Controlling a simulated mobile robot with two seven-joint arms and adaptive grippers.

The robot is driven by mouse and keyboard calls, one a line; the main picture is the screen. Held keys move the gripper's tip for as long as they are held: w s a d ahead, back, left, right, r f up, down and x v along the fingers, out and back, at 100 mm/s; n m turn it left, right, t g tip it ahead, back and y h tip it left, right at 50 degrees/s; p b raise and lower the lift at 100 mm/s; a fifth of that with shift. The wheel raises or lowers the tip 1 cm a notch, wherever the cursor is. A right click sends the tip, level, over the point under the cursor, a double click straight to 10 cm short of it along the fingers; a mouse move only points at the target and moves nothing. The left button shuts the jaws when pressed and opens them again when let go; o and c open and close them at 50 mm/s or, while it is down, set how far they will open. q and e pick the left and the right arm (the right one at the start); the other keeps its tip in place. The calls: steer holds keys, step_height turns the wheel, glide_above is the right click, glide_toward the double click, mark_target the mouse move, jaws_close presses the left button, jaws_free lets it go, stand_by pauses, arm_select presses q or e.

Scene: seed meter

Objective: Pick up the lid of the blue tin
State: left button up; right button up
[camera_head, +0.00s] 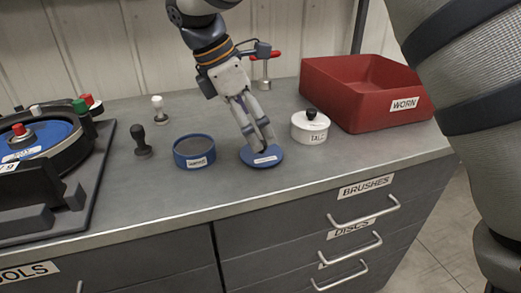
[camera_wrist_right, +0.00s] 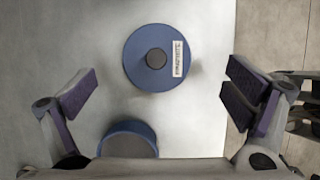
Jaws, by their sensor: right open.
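The blue lid (camera_head: 262,158) lies flat on the grey counter, to the right of the open blue tin (camera_head: 194,158) and apart from it. In the right wrist view, the lid (camera_wrist_right: 136,64) shows a dark round knob (camera_wrist_right: 156,58) and a white label. The tin (camera_wrist_right: 128,143) is partly cut off below it there. My right gripper (camera_head: 259,143) points down over the lid and hides its knob in the head view. My left gripper is not in view.
A white lidded tin (camera_head: 310,132) labelled TALC stands close to the right of the lid. A red WORN bin (camera_head: 345,100) is behind it. A dark stamp-like tool (camera_head: 142,146) and a seed meter (camera_head: 45,145) are to the left. The counter's front edge is near.

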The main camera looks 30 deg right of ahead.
mark_target(262, 143)
steer(key=x, duration=0.5)
steer(key=shift+w+d+f, duration=0.15)
steer(key=shift+d+f, duration=0.05)
steer(key=shift+f, duration=0.05)
steer(key=c, duration=1.1)
steer(key=shift+a, duration=0.1)
steer(key=c, duration=0.4)
steer(key=shift+f, duration=0.15)
steer(key=shift+c, duration=0.5)
